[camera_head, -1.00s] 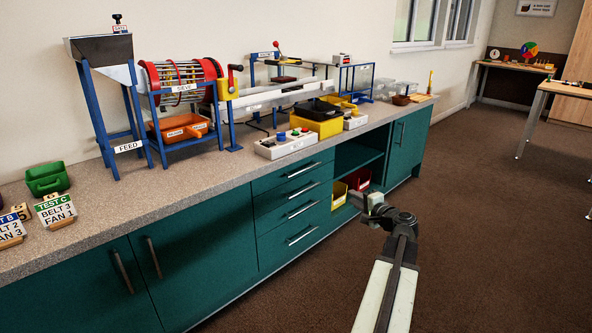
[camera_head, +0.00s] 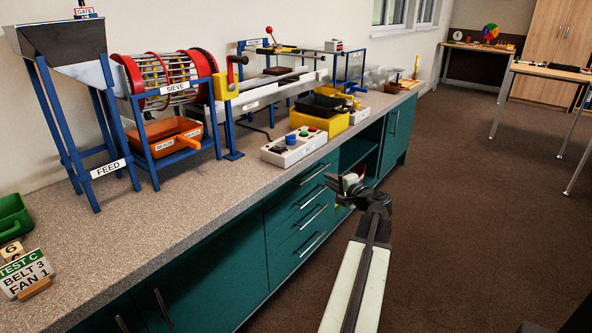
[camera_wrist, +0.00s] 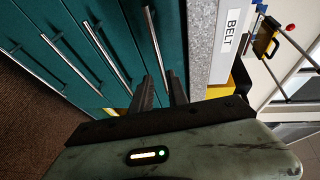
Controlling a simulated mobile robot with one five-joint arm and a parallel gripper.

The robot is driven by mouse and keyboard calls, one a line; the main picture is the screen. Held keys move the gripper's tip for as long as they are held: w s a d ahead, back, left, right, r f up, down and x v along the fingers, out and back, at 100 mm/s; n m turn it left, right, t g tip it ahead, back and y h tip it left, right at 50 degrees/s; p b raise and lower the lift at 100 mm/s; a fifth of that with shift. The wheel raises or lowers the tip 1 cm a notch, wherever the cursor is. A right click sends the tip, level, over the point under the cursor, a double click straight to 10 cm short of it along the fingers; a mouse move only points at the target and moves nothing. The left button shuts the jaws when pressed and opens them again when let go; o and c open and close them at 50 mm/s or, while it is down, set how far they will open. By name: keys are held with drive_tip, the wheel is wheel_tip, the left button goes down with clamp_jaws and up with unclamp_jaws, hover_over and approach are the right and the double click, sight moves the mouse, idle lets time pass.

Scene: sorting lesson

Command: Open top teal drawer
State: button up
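The teal top drawer (camera_head: 282,203) is closed, flush with the cabinet under the grey counter. Its bar handle (camera_head: 314,174) is the highest of several stacked handles. In the wrist view, turned sideways, the top handle (camera_wrist: 156,45) is the bar nearest the counter edge, and its lower end runs toward the gap between my fingers. My gripper (camera_wrist: 161,88) is open, with two dark fingers apart and nothing seen between them. In the head view my gripper (camera_head: 346,184) appears right of the drawer stack. Whether a finger touches the handle cannot be told.
The counter (camera_head: 200,190) carries a feed hopper (camera_head: 70,50), a sieve drum (camera_head: 165,75), a white button box (camera_head: 293,148) and a yellow bin (camera_head: 322,122). An open shelf (camera_head: 358,152) lies right of the drawers. Brown floor (camera_head: 450,200) is clear to the right.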

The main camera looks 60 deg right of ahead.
sight(317, 174)
drive_tip(key=b+x, duration=0.1)
drive_tip(key=x, duration=0.7)
drive_tip(key=shift+w, duration=0.45)
drive_tip(key=shift+r, duration=0.1)
drive_tip(key=shift+c, duration=0.3)
drive_tip(key=shift+s, duration=0.1)
clamp_jaws()
drive_tip(key=shift+a, duration=0.1)
idle(0.4)
